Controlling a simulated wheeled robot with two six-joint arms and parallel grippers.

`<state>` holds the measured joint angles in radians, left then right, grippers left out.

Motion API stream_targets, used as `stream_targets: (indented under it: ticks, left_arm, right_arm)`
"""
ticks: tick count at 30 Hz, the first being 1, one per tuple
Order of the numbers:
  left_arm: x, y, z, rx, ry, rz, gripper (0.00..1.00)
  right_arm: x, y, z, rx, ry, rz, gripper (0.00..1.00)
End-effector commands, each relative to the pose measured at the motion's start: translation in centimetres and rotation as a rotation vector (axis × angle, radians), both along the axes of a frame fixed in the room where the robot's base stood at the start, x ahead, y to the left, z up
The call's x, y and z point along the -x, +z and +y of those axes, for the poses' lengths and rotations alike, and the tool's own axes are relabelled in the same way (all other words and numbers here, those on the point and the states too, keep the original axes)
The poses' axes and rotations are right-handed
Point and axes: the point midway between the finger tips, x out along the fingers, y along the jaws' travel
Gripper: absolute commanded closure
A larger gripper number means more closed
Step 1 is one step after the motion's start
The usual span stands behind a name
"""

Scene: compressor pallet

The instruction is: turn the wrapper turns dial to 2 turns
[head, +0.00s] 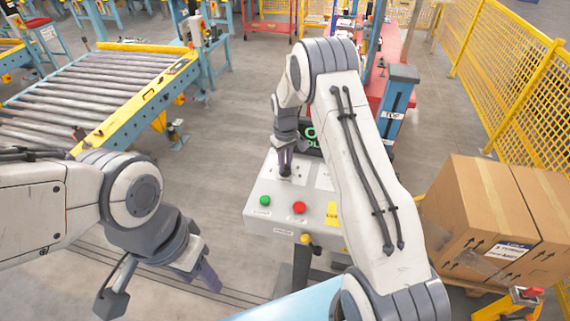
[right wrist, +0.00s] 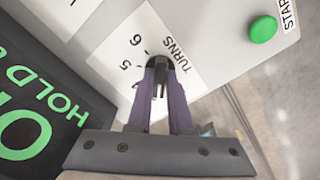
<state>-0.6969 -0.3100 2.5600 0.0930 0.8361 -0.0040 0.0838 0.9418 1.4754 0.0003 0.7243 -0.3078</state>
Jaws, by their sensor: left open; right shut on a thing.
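The turns dial (right wrist: 159,85) is a small dark knob on a white plate marked TURNS in the right wrist view. Printed numbers such as 6, 5 and 2 show around it. My right gripper (right wrist: 160,70) is shut on the dial, with one purple finger on each side. The fingers partly hide the knob and plate, and I cannot tell which number it points to. In the head view my right gripper (head: 285,170) reaches down onto the grey control console (head: 265,218). My left gripper (head: 160,292) is open and empty, left of and nearer than the console.
The console has a green button (head: 265,200), a red button (head: 299,207) and a yellow knob (head: 305,239). A dark display (right wrist: 35,120) with green text adjoins the dial plate. Cardboard boxes (head: 480,215) stand right; a roller conveyor (head: 95,95) is left.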

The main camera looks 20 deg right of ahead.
Motion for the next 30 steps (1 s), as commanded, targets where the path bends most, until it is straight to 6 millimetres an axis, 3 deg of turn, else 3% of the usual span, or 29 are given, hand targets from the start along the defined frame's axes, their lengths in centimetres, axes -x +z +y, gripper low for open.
stream_targets:
  ticks: [30]
  left_arm:
    - [0.0,-3.3,0.0,0.0,0.006,0.001,0.5]
  right_arm:
    - [-0.1,0.1,0.0,0.001,0.697,-0.003,1.0]
